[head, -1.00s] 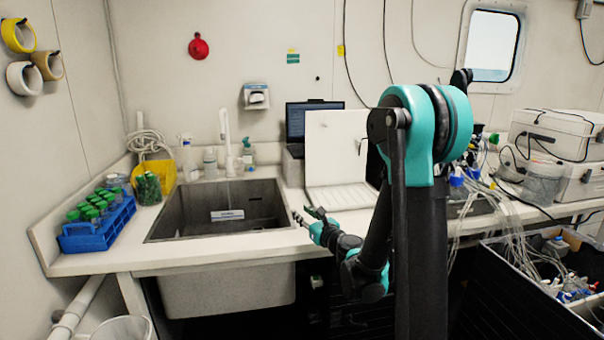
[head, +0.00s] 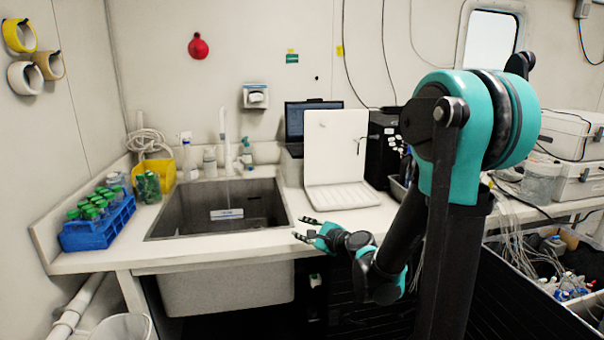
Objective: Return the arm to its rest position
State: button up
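My arm, teal and black, fills the right half of the head view, with its large elbow joint raised high and its forearm folded down. My gripper (head: 304,229) is at the counter's front edge, just right of the sink, pointing left. Its two dark fingers are spread apart with nothing between them. It looks close to the counter edge, but I cannot tell whether it touches.
The sink (head: 166,231) is set in the white counter (head: 90,262). A blue rack (head: 75,241) of green-capped bottles stands at left. A white open board (head: 337,150) stands behind my gripper. A crate (head: 590,318) with tubing sits at lower right.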

jog(key=s+d+f+n+g+h, duration=0.4)
jog(key=s+d+f+n, duration=0.3)
jog(key=s+d+n, duration=0.2)
jog(key=s+d+f+n+g+h, duration=0.4)
jog(key=s+d+n, duration=0.6)
jog(key=s, duration=0.4)
notch_tip(320, 180, down, 3)
jog(key=shift+r+h, duration=0.15)
jog(key=shift+h, duration=0.55)
jog(key=shift+w, duration=0.2)
